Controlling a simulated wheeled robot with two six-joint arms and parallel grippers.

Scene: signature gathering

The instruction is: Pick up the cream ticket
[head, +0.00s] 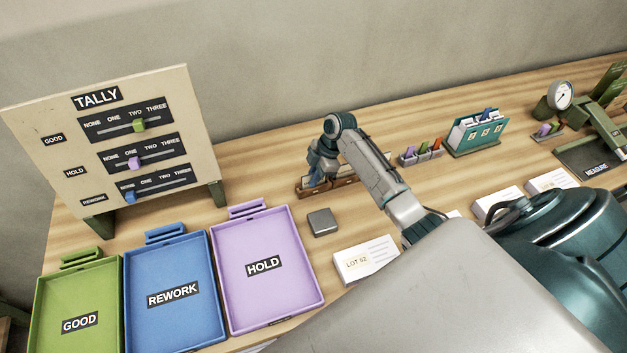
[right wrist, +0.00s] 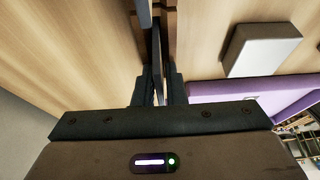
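My right gripper (head: 316,172) points down at a low wooden rack (head: 345,182) behind the trays, and the arm hides part of the rack. In the right wrist view, the fingers (right wrist: 157,88) are close together on either side of a thin, dark edge-on piece. I cannot tell what this piece is or whether they grip it. No ticket is clearly recognisable as the cream one. A cream label reading LOT 62 (head: 356,263) is on a white card in front of the rack. My left gripper is out of view.
Green GOOD (head: 50,312), blue REWORK (head: 197,263) and purple HOLD (head: 300,262) trays stand at the left, below the TALLY board (head: 60,115). A grey block (head: 322,222) lies beside the HOLD tray. A teal card holder (head: 478,138) and a gauge (head: 560,96) stand right.

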